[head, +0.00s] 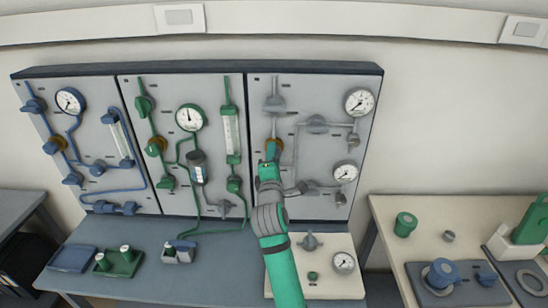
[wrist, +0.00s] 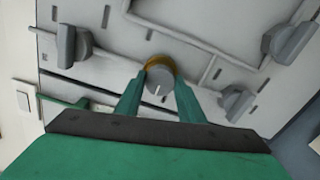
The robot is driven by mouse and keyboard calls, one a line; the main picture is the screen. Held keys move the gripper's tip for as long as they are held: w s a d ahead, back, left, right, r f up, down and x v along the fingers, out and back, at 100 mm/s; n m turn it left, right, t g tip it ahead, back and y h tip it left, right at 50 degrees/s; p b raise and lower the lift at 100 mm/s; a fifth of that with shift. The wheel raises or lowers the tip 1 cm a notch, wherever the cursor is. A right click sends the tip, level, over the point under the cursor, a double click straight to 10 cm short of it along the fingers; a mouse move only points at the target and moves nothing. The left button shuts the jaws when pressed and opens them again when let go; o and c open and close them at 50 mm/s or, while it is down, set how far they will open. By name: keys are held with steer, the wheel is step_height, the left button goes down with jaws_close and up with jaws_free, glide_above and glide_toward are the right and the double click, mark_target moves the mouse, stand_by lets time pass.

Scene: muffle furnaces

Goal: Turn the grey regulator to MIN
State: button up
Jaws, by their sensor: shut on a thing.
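The grey regulator is a round grey knob (wrist: 158,78) with a brass collar (wrist: 160,61) behind it, on the grey right-hand panel (head: 322,150). A short white mark shows on the knob's face, pointing toward the bottom of the wrist view. My gripper (wrist: 160,84) has one green finger on each side of the knob and is shut on it. In the head view my gripper (head: 270,160) covers most of the regulator; only a bit of brass shows. I cannot make out any MIN lettering.
Grey valve handles (wrist: 72,46) (wrist: 289,43) (wrist: 236,102) and pipes surround the regulator. Two gauges (head: 359,102) (head: 345,172) sit to the panel's right. The green (head: 187,150) and blue (head: 72,150) panels stand left. A white board (head: 330,288) with a gauge lies on the bench below.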

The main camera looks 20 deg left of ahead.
steer(key=shift+d+f, duration=0.1)
steer(key=o, duration=1)
steer(key=shift+o, duration=0.2)
steer(key=shift+s, duration=0.1)
steer(key=v, duration=1)
steer(key=shift+s, duration=0.4)
